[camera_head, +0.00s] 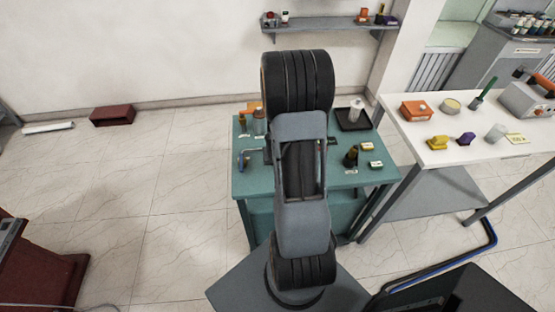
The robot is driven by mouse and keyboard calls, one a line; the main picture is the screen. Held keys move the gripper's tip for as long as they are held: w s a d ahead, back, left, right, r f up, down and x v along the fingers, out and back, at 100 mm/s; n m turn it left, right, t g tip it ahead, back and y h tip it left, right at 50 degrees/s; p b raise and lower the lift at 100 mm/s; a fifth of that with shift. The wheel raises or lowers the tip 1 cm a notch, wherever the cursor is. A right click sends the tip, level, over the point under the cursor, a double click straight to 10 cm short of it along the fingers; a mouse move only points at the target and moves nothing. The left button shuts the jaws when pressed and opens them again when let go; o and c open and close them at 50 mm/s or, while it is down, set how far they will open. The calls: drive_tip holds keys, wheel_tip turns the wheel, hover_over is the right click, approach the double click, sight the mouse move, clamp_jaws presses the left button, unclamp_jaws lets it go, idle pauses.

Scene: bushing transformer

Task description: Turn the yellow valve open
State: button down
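I cannot tell for sure which thing is the yellow valve. A small yellow knob-like piece (437,142) lies on the white table at the right, beside a purple one. A yellow-orange piece (251,109) stands at the back left of the green table, partly hidden by other items. My arm rises through the middle of the picture in front of the green table and covers its centre. My gripper is hidden behind the arm, so its opening and anything in it do not show.
The green table (345,178) holds bottles, a dark tray (353,119) and a blue-handled item (243,160). The white table (400,120) holds an orange box (416,110) and several small items. A wall shelf (335,27) hangs behind.

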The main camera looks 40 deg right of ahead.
idle(0.4)
drive_tip(key=c, duration=1.1)
unclamp_jaws()
